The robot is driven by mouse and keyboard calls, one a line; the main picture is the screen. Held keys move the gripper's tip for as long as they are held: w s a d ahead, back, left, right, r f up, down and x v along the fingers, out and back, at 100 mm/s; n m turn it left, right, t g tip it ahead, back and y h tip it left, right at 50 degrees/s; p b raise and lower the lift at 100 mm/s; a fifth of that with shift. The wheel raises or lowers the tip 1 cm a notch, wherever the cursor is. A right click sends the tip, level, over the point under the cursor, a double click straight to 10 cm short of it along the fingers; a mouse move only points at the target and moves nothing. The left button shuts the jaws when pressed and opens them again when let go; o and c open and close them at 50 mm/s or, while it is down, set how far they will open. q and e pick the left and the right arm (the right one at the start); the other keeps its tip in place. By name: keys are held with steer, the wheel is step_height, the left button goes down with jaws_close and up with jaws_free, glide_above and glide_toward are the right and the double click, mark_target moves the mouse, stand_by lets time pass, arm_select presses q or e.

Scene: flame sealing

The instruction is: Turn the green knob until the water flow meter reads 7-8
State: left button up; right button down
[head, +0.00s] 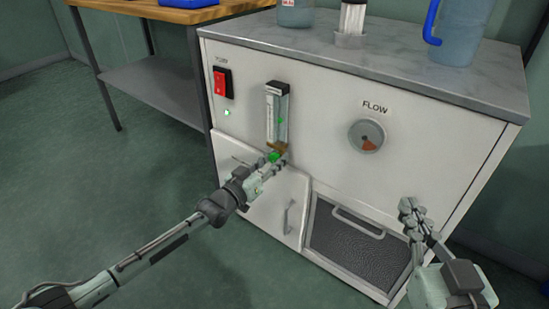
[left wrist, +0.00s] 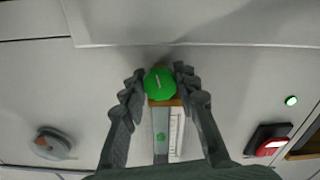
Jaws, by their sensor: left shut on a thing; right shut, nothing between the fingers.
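In the head view my left gripper (head: 266,168) reaches the green knob (head: 274,156) below the water flow meter (head: 277,117), an upright clear tube on the white cabinet front. A green mark shows inside the tube; its scale is too small to read. The flow meter also shows in the left wrist view (left wrist: 177,135), upside down. My right gripper (head: 410,212) is shut and empty, in front of the cabinet's right side.
A round FLOW gauge (head: 367,136) is right of the meter. A red switch (head: 222,83) and a small green light (head: 227,113) are at left. A cabinet door (head: 264,201) and an open compartment (head: 350,252) lie below. A blue-handled jug (head: 458,35) stands on top.

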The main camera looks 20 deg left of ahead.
arm_select(q)
steer(key=shift+n, duration=1.6)
steer(key=o, duration=0.9)
steer(key=shift+c, duration=0.2)
steer(key=v, duration=1.2)
